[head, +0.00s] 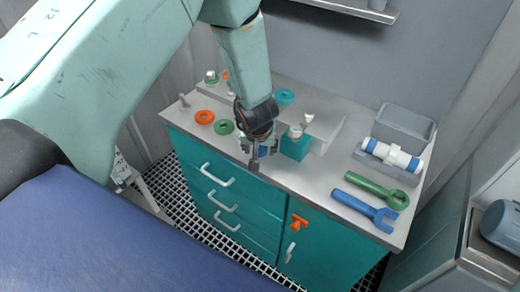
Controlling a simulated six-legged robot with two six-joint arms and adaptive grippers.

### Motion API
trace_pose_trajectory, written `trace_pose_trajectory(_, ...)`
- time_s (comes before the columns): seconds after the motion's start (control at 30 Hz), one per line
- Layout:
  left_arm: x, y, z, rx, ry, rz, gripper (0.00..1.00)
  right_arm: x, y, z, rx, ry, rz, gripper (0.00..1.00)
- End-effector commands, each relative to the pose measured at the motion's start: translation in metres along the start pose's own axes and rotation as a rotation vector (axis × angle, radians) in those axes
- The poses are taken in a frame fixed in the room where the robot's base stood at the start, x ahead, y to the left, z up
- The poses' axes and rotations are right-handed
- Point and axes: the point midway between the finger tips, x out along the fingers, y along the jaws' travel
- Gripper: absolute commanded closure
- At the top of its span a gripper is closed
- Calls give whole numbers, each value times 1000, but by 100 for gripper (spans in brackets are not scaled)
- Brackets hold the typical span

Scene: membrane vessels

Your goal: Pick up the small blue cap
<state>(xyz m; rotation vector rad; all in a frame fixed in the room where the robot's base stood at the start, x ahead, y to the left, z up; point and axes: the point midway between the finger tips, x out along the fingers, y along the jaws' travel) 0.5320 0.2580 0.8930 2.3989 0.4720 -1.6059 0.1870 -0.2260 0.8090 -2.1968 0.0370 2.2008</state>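My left gripper (260,150) hangs down over the front edge of the counter, left of the teal block. A small blue patch (263,152) shows at its fingers. It may be the small blue cap, but it is mostly hidden and too small to be sure. I cannot tell whether the fingers are shut on it or only around it. My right gripper is not in view.
The counter (330,168) holds orange rings (205,117), a green ring (223,127), a teal ring (285,97) and a teal block (296,146). At right lie a green wrench (375,188), a blue wrench (365,206) and a white-and-blue cylinder (392,154). Teal drawers stand below.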

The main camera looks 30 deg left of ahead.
Motion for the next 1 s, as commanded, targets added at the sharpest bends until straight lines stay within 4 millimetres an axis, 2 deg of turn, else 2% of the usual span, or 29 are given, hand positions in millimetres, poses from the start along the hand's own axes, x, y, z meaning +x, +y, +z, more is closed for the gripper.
trace_pose_trajectory(0.03, 0, 0, 0, 1, 0, 0, 52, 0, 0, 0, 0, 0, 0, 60)
trace_pose_trajectory(0.37, 0, 0, 0, 0, 0, 0, 80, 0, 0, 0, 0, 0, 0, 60)
trace_pose_trajectory(0.67, -4, 0, -2, 1, 0, 0, 80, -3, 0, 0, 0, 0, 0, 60)
trace_pose_trajectory(0.77, -14, 0, -6, 0, 1, 0, 80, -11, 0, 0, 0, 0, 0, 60)
trace_pose_trajectory(1.0, -53, 0, -22, 0, 1, 1, 80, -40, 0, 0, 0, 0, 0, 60)
